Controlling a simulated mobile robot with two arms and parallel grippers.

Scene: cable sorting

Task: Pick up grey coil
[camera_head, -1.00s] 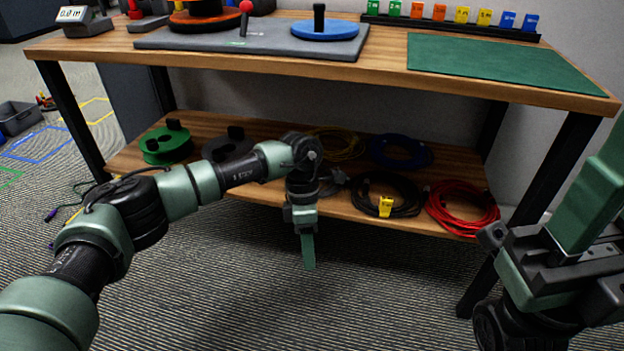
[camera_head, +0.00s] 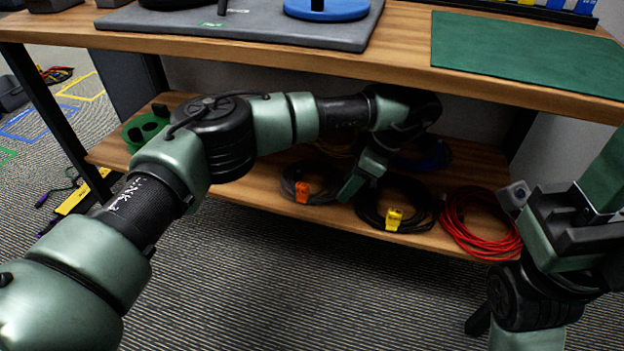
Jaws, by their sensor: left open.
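The grey coil (camera_head: 300,191) lies on the lower shelf with an orange tag (camera_head: 302,193) on its front. My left gripper (camera_head: 352,188) reaches over the shelf, between the grey coil and a black coil (camera_head: 432,205), with its finger pointing down and left. It is open, and the grey coil is not between its fingers. The finger overlaps the right edge of the grey coil in the picture; I cannot tell if they touch. My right gripper (camera_head: 606,172) is at the right edge, partly cut off, away from the coils.
The lower shelf (camera_head: 265,208) also holds a red coil (camera_head: 478,222), a blue coil (camera_head: 432,153) partly hidden by my arm, and a green reel (camera_head: 140,133). The tabletop (camera_head: 405,60) overhangs the shelf closely above my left arm. A table leg stands behind my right arm.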

